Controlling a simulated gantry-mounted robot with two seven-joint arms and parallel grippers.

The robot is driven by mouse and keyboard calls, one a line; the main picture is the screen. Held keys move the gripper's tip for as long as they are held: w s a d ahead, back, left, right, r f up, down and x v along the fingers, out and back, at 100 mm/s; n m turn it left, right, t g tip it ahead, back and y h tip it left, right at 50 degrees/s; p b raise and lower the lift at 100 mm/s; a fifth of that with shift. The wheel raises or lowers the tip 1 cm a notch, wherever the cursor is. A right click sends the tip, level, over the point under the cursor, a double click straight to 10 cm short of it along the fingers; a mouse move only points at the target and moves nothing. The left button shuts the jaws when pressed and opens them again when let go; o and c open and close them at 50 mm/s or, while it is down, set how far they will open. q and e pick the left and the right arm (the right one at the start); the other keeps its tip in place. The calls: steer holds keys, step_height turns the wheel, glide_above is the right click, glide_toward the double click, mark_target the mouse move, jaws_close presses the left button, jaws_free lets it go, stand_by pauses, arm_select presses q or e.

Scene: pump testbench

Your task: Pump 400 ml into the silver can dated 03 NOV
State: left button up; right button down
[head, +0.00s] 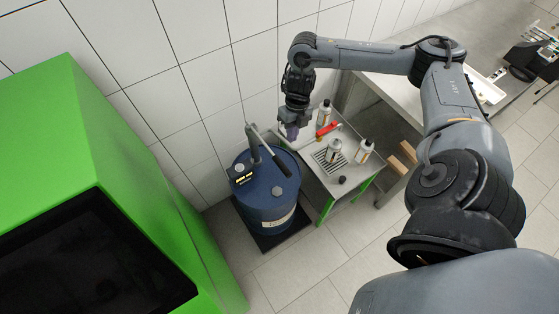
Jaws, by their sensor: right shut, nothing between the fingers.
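A blue drum (262,203) stands on the floor by the tiled wall. A grey hand pump (253,146) is on its top, with a dark lever (275,162) slanting down to the right. Three silver cans stand on the small table: one on the drain grate (333,151), one at the back (324,112), one at the right (365,150). Their dates are too small to read. My right gripper (291,136) is shut and empty, above the table's left edge beside the drum, right of the pump. My left gripper is not in view.
The small table (311,176) has green legs and carries a red object (327,130) and a small black object (343,180). A large green cabinet (75,130) fills the left. A grey bench (400,92) stands behind my right arm.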

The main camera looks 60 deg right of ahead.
steer(key=shift+w+r, duration=0.5)
steer(key=shift+w, duration=0.1)
steer(key=shift+f, duration=0.1)
steer(key=p, duration=0.3)
glide_toward(282, 165)
steer(key=x, duration=0.6)
steer(key=shift+s+f, duration=0.1)
steer(key=shift+f, duration=0.3)
steer(key=shift+f+t, duration=0.1)
steer(key=shift+t, duration=0.2)
